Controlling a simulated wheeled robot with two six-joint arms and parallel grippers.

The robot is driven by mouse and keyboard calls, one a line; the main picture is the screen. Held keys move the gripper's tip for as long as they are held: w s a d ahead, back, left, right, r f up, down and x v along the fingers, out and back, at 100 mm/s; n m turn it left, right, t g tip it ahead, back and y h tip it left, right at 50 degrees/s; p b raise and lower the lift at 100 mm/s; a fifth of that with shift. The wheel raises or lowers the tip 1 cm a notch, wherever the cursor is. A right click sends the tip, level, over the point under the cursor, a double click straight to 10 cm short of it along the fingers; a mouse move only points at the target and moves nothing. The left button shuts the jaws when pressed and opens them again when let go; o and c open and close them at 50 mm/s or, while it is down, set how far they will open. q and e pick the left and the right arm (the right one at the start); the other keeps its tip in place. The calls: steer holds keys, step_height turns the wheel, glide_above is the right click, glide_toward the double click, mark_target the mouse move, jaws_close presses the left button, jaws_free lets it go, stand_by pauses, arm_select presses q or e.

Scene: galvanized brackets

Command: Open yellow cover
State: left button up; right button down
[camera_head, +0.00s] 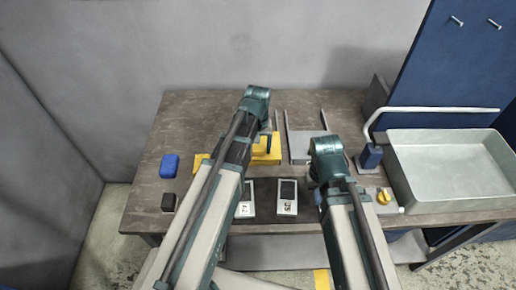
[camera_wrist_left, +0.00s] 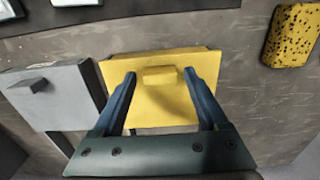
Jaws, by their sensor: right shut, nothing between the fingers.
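The yellow cover (camera_wrist_left: 155,105) is a flat box lid with a small raised yellow handle (camera_wrist_left: 159,75), and it looks closed. In the head view the yellow cover (camera_head: 267,157) is partly hidden behind my left arm. My left gripper (camera_wrist_left: 158,77) is open, with one finger on each side of the handle. I cannot tell whether the fingers touch it. In the head view my left gripper (camera_head: 267,141) is over the cover, mostly hidden by its arm. My right gripper (camera_head: 318,195) is shut and empty, right of the cover and largely hidden under its wrist.
A grey cover (camera_head: 302,144) with a handle is beside the yellow one. A speckled yellow block (camera_wrist_left: 291,34) and a blue block (camera_head: 170,165) lie to the left. Two devices (camera_head: 287,208) lie on a dark mat. A metal basin (camera_head: 398,180) stands at right.

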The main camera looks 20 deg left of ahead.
arm_select(q)
jaws_close()
steer(key=shift+w, duration=0.1)
steer(key=w+a, duration=0.1)
steer(key=w, duration=0.2)
steer(key=w+a, duration=0.1)
steer(key=w, duration=0.3)
steer(key=w+a, duration=0.1)
steer(key=w, duration=0.3)
steer(key=shift+w+a, duration=0.1)
steer(key=shift+a, duration=0.05)
steer(key=shift+o, duration=1.1)
jaws_free()
